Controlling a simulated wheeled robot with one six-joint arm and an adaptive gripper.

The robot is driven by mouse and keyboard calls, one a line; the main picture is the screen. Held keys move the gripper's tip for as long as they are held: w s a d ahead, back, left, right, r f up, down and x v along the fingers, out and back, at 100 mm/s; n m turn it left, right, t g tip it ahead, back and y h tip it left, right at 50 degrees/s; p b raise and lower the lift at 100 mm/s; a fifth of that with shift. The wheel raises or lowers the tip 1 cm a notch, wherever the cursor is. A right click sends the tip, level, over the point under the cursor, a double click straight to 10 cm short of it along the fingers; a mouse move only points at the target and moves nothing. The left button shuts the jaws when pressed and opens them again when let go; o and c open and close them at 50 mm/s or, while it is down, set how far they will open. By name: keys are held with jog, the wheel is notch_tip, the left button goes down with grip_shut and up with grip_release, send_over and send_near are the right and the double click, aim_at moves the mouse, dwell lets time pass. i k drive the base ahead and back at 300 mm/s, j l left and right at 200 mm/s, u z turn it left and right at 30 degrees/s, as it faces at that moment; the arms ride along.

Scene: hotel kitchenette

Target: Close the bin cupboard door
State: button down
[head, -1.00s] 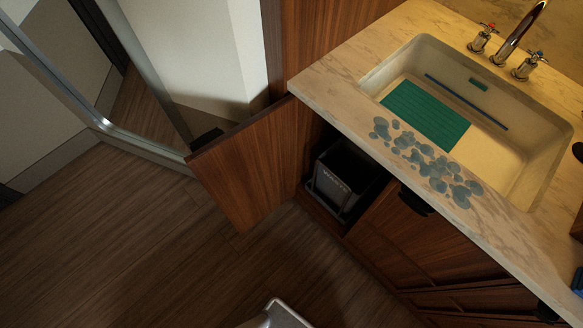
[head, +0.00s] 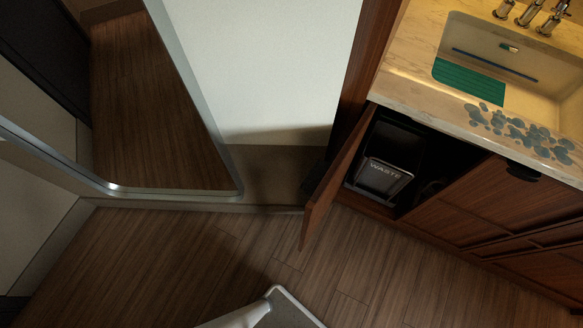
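The bin cupboard door (head: 336,179) is a brown wooden panel under the counter's left end. It stands wide open, swung out from the cabinet and seen nearly edge-on in the head view. Inside the open cupboard sits a dark bin (head: 383,177) marked WASTE. My gripper is not in view, so its state and its distance from the door do not show.
The stone counter (head: 425,98) with a sink (head: 532,75) is above the cupboard. Closed wooden fronts (head: 470,205) continue to the right. A metal-framed glass panel or mirror (head: 200,110) stands left. Wood floor (head: 170,260) before the door is clear.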

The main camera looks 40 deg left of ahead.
aim_at(322, 183)
jog(key=k+j, duration=0.15)
jog(key=j, duration=0.2)
jog(key=k+j, duration=0.2)
jog(key=j, duration=0.15)
jog(key=k+j, duration=0.15)
jog(key=j, duration=0.15)
jog(key=k+j, duration=0.15)
jog(key=j, duration=0.2)
jog(key=k+j, duration=0.2)
jog(key=j, duration=0.15)
